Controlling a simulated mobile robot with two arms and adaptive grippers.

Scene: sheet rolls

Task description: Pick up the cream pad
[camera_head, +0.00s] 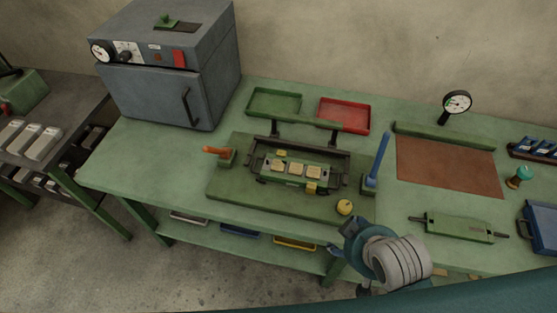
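Three small cream pads sit side by side in a green holder (265,180) at the middle of the workbench: a left one (279,168), a middle one (297,170) and a right one (313,172). I cannot tell which is the one named. The holder rests on a dark green base plate (226,185). Part of my arm, teal and ribbed grey, shows at the lower right, in front of the bench edge. No gripper fingers show, and neither gripper can be made out. Nothing is seen touching the pads.
A blue upright lever (378,158), an orange handle (215,150) and a yellow knob (344,207) surround the holder. Behind are green (274,102) and red (344,115) trays. A grey oven (165,75) stands left; a green roller tool (460,227) lies right. The bench's left front is clear.

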